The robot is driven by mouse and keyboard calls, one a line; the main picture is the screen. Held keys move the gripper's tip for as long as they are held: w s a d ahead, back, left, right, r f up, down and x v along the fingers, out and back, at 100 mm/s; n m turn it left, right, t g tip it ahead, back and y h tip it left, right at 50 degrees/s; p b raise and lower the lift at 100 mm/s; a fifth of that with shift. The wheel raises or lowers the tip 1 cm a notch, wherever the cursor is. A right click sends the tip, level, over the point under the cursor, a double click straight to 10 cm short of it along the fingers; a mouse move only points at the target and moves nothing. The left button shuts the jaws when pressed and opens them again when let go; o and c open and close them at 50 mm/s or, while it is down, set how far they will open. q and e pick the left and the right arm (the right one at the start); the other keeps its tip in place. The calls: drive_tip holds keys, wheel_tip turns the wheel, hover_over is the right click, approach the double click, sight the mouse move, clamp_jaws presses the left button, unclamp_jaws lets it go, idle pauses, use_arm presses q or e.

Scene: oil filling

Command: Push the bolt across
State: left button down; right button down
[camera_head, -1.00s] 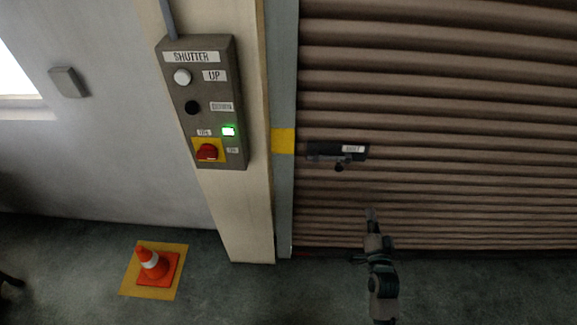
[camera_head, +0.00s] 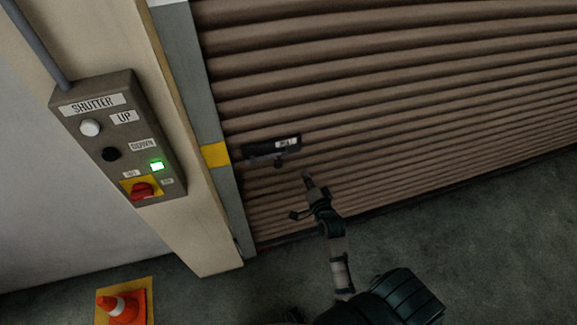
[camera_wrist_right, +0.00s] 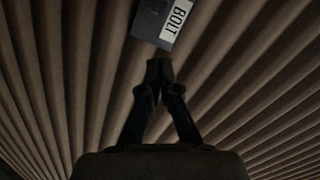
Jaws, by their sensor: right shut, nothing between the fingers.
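The bolt (camera_head: 272,151) is a dark housing with a white label and a small knob below it, mounted on the brown shutter (camera_head: 400,90) near its left edge. Its knob (camera_head: 279,162) hangs under the housing. My right gripper (camera_head: 307,178) is below and to the right of the knob, apart from it in the head view. In the right wrist view the gripper (camera_wrist_right: 158,66) is shut and empty, with the bolt's labelled plate (camera_wrist_right: 170,22) just beyond its tips. The knob is not visible there. My left gripper is out of view.
A shutter control box (camera_head: 118,137) with buttons, a lit green lamp and a red switch is on the cream post (camera_head: 185,140) at left. An orange cone (camera_head: 122,307) stands on the floor at lower left. The floor at right is clear.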

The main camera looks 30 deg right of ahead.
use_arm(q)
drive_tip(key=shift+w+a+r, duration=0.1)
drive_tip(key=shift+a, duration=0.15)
use_arm(e)
drive_tip(key=w+a+f, duration=0.2)
drive_tip(key=w, duration=0.7)
drive_tip(key=shift+f, duration=0.2)
drive_tip(key=shift+a, duration=0.1)
